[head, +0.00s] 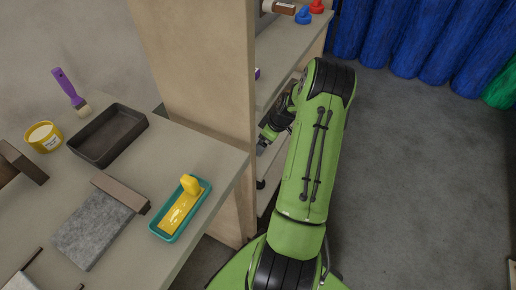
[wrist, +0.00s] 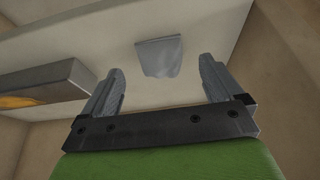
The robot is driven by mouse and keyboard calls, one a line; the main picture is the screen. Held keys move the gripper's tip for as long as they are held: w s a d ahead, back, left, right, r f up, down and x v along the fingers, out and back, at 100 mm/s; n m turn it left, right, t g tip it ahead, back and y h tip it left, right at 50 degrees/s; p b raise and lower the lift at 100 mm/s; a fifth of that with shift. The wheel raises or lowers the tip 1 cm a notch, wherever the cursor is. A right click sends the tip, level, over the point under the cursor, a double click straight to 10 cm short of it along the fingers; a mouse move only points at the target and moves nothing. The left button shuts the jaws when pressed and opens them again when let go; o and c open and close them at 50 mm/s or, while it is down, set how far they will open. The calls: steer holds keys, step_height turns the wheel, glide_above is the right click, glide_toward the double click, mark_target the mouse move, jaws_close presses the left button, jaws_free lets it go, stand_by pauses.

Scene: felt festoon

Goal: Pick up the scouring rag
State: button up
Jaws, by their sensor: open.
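A small grey folded cloth (wrist: 160,56), which looks like the scouring rag, lies on a pale shelf board (wrist: 215,20) in the wrist view. My gripper (wrist: 160,78) is open and empty, with the cloth ahead of it and between its two fingers in the picture. I see no contact between fingers and cloth. In the head view my gripper (head: 263,142) reaches into the shelf unit, beside its wooden side panel. I cannot make out the cloth in the head view.
A grey box-like thing (wrist: 50,82) with something yellow is left of my gripper in the wrist view. The shelf unit's side panel (head: 200,110) stands between my arm and a table (head: 215,150) with a dark tray (head: 108,135) and teal tray (head: 165,234).

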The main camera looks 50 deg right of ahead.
steer(key=b+x, duration=0.1)
steer(key=x, duration=0.2)
steer(key=shift+w+f, duration=0.15)
steer(key=shift+f, duration=0.2)
steer(key=shift+r, duration=0.1)
steer(key=shift+c, duration=0.7)
steer(key=c, duration=1.1)
steer(key=shift+w+p+v, duration=0.15)
steer(key=shift+p+v, duration=0.4)
steer(key=shift+v, duration=0.4)
steer(key=shift+w+p+v, duration=0.15)
steer(key=shift+p+v, duration=0.4)
steer(key=shift+v, duration=0.45)
steer(key=s+d+p, duration=0.1)
steer(key=s+d, duration=0.1)
steer(key=s, duration=0.6)
steer(key=s+d+p, duration=0.1)
steer(key=s+d, duration=0.1)
steer(key=s, duration=0.6)
steer(key=shift+s+d+p, duration=0.25)
steer(key=shift+s+p, duration=0.1)
